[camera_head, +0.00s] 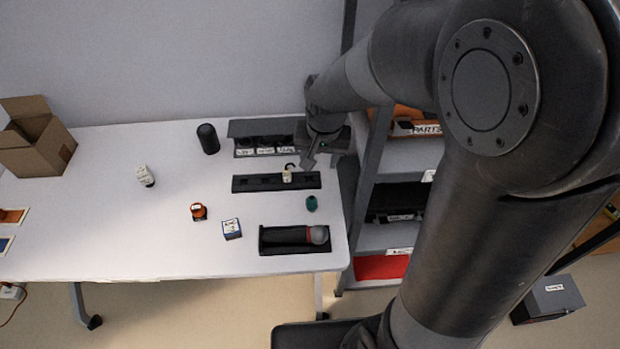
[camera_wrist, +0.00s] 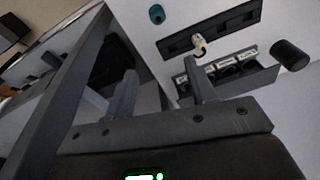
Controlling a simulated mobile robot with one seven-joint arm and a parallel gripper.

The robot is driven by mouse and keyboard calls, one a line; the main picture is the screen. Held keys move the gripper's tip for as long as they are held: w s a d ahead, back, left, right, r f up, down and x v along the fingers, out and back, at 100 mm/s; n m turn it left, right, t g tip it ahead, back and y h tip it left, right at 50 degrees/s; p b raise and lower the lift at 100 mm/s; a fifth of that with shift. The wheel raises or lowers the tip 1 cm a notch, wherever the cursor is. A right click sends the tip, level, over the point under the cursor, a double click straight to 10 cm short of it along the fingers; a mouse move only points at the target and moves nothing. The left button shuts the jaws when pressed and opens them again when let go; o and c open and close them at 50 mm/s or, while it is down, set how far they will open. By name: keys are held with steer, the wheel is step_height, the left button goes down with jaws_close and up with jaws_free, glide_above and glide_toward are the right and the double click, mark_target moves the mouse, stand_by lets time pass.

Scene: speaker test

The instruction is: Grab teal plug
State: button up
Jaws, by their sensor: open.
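The teal plug (camera_head: 311,203) stands on the white table near its right edge. It also shows in the wrist view (camera_wrist: 156,14) near the top, beyond my fingertips. My gripper (camera_head: 308,164) is above the back right of the table, behind the plug and apart from it. In the wrist view my gripper (camera_wrist: 163,80) has its two fingers spread, with nothing between them.
A dark slotted strip (camera_head: 250,184) with a cream plug (camera_head: 287,176) lies behind the teal plug. A black tray (camera_head: 268,246) holding a microphone-like object lies in front. A dark shelf (camera_head: 395,238) stands right of the table. The table's left middle is mostly clear.

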steer(key=g, duration=0.2)
glide_above(312, 198)
steer(key=w, duration=0.1)
steer(key=shift+m+h, duration=0.3)
step_height(312, 198, down, 9)
steer(key=shift+a+r, duration=0.1)
steer(key=shift+r, duration=0.05)
step_height(312, 198, down, 6)
steer(key=shift+r, duration=0.2)
steer(key=f, duration=0.2)
steer(key=s+f, duration=0.1)
steer(key=f, duration=0.1)
steer(key=shift+s, duration=0.1)
steer(key=shift+f, duration=0.7)
steer(key=c, duration=1.1)
